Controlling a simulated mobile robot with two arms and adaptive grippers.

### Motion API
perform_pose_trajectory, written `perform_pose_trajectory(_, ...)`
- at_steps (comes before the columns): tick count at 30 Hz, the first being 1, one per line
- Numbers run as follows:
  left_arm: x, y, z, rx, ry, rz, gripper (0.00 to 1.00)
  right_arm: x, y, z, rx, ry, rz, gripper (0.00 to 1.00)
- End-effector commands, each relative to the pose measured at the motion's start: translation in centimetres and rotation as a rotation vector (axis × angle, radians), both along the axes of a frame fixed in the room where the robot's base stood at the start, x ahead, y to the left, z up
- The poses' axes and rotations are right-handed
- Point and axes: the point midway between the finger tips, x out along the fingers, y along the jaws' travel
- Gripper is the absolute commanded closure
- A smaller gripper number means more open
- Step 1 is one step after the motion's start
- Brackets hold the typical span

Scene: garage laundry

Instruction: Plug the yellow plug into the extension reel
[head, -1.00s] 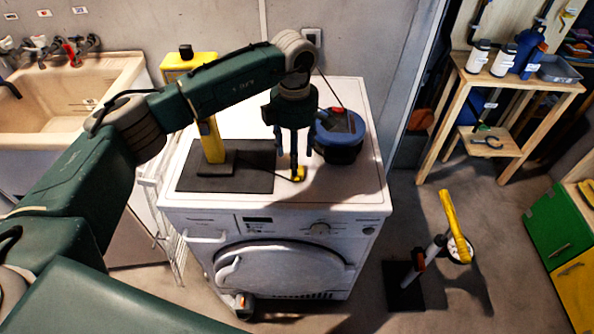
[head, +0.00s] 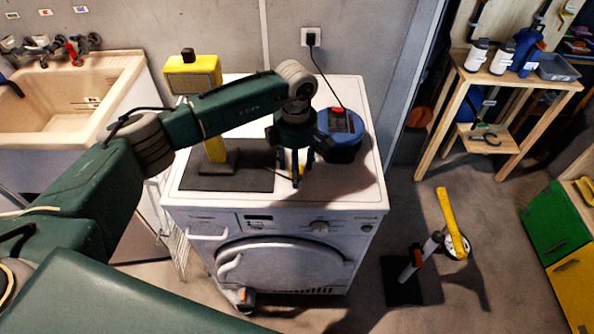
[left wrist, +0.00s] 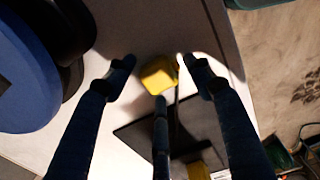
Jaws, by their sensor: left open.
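The yellow plug (left wrist: 158,77) lies on the white washing machine top, with its dark cable running back over a dark mat. In the head view the yellow plug (head: 300,171) is partly hidden by my left gripper (head: 294,178). My left gripper is open and points down at the plug. In the left wrist view the plug sits between and a little beyond the fingertips of the left gripper (left wrist: 160,72), with no clear contact. The blue and black extension reel (head: 340,142) stands just right of the gripper, its cord running to a wall socket. My right gripper is not in view.
A yellow work lamp (head: 193,75) stands on the dark mat (head: 225,181) to the left. A sink (head: 75,90) is further left. A wooden shelf (head: 515,85) and a yellow-handled tool (head: 452,222) are to the right. The machine's front right top is clear.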

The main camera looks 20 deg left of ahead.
Motion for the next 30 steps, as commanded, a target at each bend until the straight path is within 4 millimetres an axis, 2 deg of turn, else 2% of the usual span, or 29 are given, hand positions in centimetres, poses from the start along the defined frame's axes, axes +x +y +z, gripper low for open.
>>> perform_pose_trajectory(2,0.0,0.0,0.0,0.000,0.000,0.000,0.47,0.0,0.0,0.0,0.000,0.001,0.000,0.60)
perform_pose_trajectory(6,0.0,0.0,0.0,0.000,0.000,0.000,0.75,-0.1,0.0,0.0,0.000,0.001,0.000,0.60)
perform_pose_trajectory(8,0.0,0.0,0.0,0.000,0.000,0.000,0.87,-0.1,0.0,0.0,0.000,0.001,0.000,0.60)
perform_pose_trajectory(9,0.0,0.0,0.0,0.000,0.000,0.000,0.90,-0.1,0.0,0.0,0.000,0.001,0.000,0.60)
perform_pose_trajectory(17,0.0,0.0,0.1,0.000,0.000,0.000,0.90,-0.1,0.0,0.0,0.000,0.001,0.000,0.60)
perform_pose_trajectory(23,0.1,0.0,1.2,-0.001,-0.001,0.000,0.90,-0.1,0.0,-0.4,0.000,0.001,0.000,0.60)
perform_pose_trajectory(26,0.1,0.0,2.6,-0.001,-0.004,-0.002,0.90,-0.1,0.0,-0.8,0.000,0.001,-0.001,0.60)
perform_pose_trajectory(30,0.2,0.0,5.7,0.000,-0.007,-0.001,0.90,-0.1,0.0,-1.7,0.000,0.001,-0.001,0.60)
